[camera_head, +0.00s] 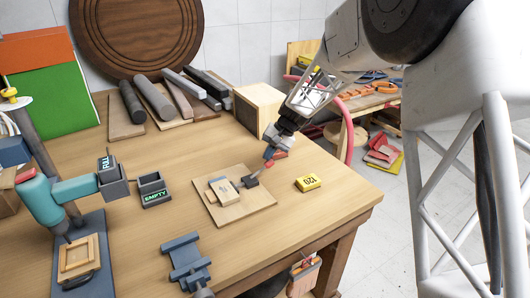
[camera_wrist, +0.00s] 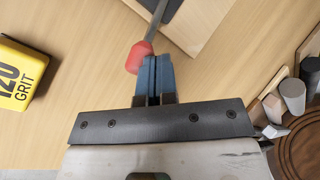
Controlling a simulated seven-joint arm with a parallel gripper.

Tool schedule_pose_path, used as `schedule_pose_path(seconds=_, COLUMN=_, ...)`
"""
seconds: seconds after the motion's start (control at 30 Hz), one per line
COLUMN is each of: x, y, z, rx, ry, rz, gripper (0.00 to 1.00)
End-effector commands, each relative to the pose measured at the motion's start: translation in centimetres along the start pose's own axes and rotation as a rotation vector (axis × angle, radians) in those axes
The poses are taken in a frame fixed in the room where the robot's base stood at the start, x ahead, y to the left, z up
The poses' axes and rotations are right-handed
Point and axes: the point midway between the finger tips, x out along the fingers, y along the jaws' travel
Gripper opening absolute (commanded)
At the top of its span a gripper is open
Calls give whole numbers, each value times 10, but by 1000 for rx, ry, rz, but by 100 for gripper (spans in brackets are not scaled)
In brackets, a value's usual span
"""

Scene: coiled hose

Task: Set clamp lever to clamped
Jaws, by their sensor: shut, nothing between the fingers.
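The clamp lever has a red grip (camera_wrist: 139,57) and a thin grey rod (camera_wrist: 154,27) that leads to a dark clamp base at the top edge of the wrist view. In the head view the dark clamp base (camera_head: 250,181) sits on a pale wooden board (camera_head: 258,203), with the rod rising to the right towards my gripper. My gripper (camera_wrist: 153,62) is shut and empty, its blue fingertips right beside the red grip. They overlap its edge in the picture; I cannot tell whether they touch. In the head view my gripper (camera_head: 269,153) is above the board's back right side.
A yellow 120 grit block (camera_head: 308,182) lies right of the board. A pale block (camera_head: 223,190) lies on the board beside the clamp. A wooden box (camera_head: 258,108) stands behind. A blue-grey vise (camera_head: 186,262) is at the front edge. The tabletop (camera_head: 325,215) near the right corner is clear.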

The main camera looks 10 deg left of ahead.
Motion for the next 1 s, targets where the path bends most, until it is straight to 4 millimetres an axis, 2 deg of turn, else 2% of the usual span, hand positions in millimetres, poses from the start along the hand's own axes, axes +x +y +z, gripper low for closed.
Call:
schedule_pose_path(seconds=0.47, x=4, y=8, z=-5, rx=-2, ry=2, rz=5, gripper=0)
schedule_pose_path(seconds=1.0, x=2, y=6, z=-6, rx=-1, ry=2, rz=6, gripper=0)
